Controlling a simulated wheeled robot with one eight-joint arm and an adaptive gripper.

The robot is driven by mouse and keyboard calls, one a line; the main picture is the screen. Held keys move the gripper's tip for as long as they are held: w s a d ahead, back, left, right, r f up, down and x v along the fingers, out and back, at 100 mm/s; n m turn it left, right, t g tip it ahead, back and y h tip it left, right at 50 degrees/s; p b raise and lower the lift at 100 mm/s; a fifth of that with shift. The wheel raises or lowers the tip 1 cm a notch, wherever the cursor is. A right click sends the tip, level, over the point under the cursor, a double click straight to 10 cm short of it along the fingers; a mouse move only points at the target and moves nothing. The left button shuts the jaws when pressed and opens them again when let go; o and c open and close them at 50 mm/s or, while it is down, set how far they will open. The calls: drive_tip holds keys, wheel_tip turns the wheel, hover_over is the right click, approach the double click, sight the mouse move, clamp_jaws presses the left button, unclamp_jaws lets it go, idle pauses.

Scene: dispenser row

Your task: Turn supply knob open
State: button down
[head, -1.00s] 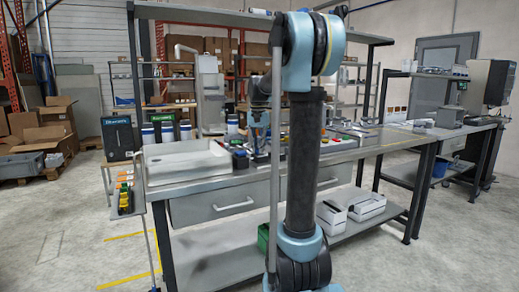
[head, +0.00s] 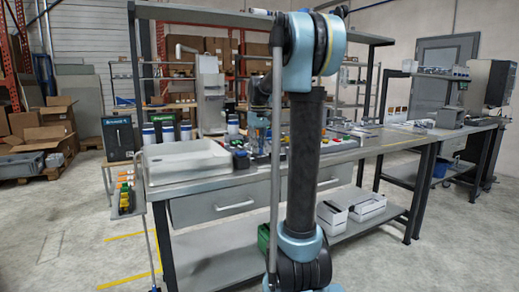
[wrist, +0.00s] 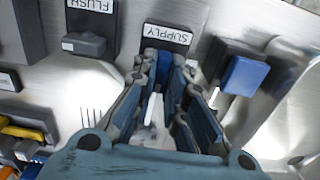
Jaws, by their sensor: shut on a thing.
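The SUPPLY label (wrist: 167,34) shows in the wrist view on a metal panel. Below it, a blue supply knob (wrist: 166,66) is partly hidden between my fingers. My gripper (wrist: 165,62) is shut on this knob, with one finger on each side. How far the knob is turned cannot be told. In the head view my gripper (head: 261,150) is small and partly covered by my own arm, over the bench to the right of the white basin.
A grey knob (wrist: 85,44) under the FLUSH label stands left of my gripper. Another blue knob (wrist: 242,75) stands close on the right. Yellow-handled parts (wrist: 22,131) lie lower left. The bench (head: 210,184) carries a white basin (head: 184,160).

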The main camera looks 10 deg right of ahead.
idle(0.6)
drive_tip(key=c, duration=1.6)
unclamp_jaws()
wheel_tip(320, 180, up, 12)
drive_tip(key=shift+f, duration=0.1)
